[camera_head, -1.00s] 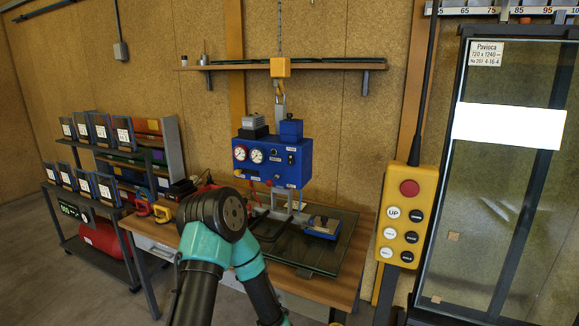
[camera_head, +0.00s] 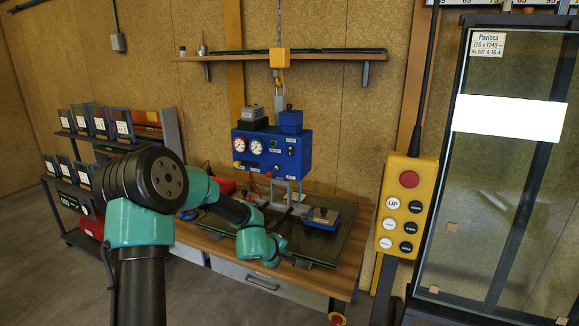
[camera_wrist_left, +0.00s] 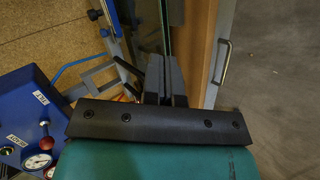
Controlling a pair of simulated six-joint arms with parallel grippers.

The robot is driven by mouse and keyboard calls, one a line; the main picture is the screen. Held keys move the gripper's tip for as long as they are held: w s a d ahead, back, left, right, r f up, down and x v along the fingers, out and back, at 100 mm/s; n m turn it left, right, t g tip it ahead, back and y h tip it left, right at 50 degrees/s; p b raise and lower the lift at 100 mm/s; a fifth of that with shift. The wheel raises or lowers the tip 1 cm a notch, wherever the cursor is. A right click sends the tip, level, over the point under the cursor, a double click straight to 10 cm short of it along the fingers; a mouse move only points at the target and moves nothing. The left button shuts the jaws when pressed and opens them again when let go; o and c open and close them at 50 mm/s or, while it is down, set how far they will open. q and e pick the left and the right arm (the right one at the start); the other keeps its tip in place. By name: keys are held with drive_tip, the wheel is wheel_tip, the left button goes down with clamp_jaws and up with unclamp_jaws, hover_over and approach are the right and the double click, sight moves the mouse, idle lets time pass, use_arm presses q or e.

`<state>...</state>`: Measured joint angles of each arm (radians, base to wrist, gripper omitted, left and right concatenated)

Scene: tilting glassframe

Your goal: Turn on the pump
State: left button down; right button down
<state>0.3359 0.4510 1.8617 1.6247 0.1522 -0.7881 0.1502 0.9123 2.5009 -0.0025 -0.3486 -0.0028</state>
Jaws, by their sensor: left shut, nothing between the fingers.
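The pump is a blue box (camera_head: 270,152) with two round gauges, a yellow-orange knob and small switches on its front. It hangs from a hoist hook above the glass on the bench. The wrist view shows part of the blue box (camera_wrist_left: 38,115) at the lower left, with a red-knobbed lever (camera_wrist_left: 45,138) and a gauge (camera_wrist_left: 38,161). My left gripper (camera_head: 298,262) is at the front edge of the bench, below and apart from the box. Its fingers (camera_wrist_left: 166,78) are together and empty. My right gripper is not in view.
A glass pane (camera_head: 318,240) lies on the wooden bench (camera_head: 325,278), with blue suction pads (camera_head: 323,218) over it. A yellow button pendant (camera_head: 407,208) hangs at the right, before a tall glass frame (camera_head: 490,200). Racks with labelled frames (camera_head: 100,122) stand at the left.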

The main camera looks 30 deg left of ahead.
sight(289, 155)
use_arm(q)
drive_tip(key=w+a+r+n+t+y, duration=0.1)
drive_tip(key=w+a+r+t, duration=0.1)
drive_tip(key=r, duration=0.7)
drive_tip(key=w+a+r+n+t+y, duration=0.1)
drive_tip(key=w+a+r+n+t, duration=0.1)
drive_tip(key=r, duration=0.6)
drive_tip(key=w+a+r+n+t+y, duration=0.1)
drive_tip(key=w+a+r+t, duration=0.2)
drive_tip(key=r, duration=0.6)
drive_tip(key=a, duration=0.2)
drive_tip(key=shift+w+a+r+n, duration=0.15)
drive_tip(key=shift+a+r+n, duration=0.15)
drive_tip(key=shift+a+r, duration=0.05)
drive_tip(key=shift+w+a+f, duration=0.2)
drive_tip(key=shift+w+f, duration=0.1)
drive_tip(key=shift+w, duration=2)
drive_tip(key=shift+w+a+f, duration=0.2)
drive_tip(key=shift+w+f, duration=0.1)
drive_tip(key=shift+w, duration=2)
drive_tip(key=shift+w+a+f, duration=0.2)
drive_tip(key=shift+w+f, duration=0.1)
drive_tip(key=shift+w, duration=2)
drive_tip(key=shift+a, duration=0.1)
